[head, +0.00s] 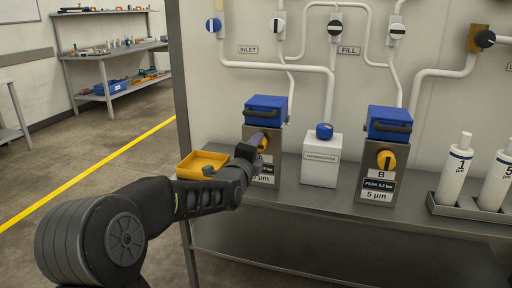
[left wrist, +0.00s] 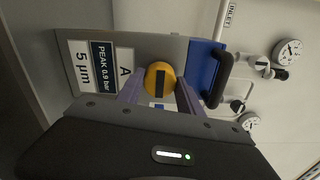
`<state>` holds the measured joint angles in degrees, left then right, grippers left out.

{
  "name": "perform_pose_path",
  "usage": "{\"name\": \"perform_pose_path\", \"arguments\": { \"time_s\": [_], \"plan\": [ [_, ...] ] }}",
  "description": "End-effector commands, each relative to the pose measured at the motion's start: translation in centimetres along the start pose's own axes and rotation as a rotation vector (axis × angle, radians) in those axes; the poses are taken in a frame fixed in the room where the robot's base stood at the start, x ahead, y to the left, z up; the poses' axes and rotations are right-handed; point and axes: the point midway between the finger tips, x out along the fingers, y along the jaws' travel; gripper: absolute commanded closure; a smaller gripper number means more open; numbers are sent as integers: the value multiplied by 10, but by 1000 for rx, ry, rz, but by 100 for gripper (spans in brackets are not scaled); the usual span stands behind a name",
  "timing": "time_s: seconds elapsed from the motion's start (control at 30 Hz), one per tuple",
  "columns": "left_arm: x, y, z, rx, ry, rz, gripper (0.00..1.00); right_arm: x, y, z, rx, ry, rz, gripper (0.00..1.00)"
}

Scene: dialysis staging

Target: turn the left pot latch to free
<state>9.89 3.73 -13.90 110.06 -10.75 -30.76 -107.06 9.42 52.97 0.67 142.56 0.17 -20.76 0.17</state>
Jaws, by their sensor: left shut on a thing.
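The left pot, marked A, is a grey body (left wrist: 145,50) with a blue lid (head: 266,109) and a black handle. Its latch is a round yellow knob (left wrist: 160,75) with a dark bar, which runs up and down in the turned left wrist view. My left gripper (head: 262,142) reaches the front of this pot and is shut on the latch, one finger on each side in the left wrist view. In the head view the gripper partly hides the latch and label. My right gripper is not in view.
A yellow tray (head: 203,163) lies left, beside my arm. White cylinders (head: 456,170) stand at the right. Pipes and valves cover the wall behind.

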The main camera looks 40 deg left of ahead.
Motion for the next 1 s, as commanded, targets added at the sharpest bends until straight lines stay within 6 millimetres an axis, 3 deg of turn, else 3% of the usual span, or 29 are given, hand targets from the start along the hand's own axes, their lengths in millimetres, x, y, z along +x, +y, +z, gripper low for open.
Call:
{"name": "perform_pose_path", "arguments": {
  "time_s": [0.47, 0.5, 0.73, 1.0],
  "plan": [
    [0, 1, -1, 20, 2, 2, 97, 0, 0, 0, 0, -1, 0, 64],
    [0, 1, -1, 20, 2, 2, 54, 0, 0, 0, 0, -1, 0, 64],
    [0, 1, 0, 18, 1, 1, 36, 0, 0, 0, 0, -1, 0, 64],
    [-1, 0, 0, 17, 0, 1, 35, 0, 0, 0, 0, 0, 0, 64]
  ]
}}
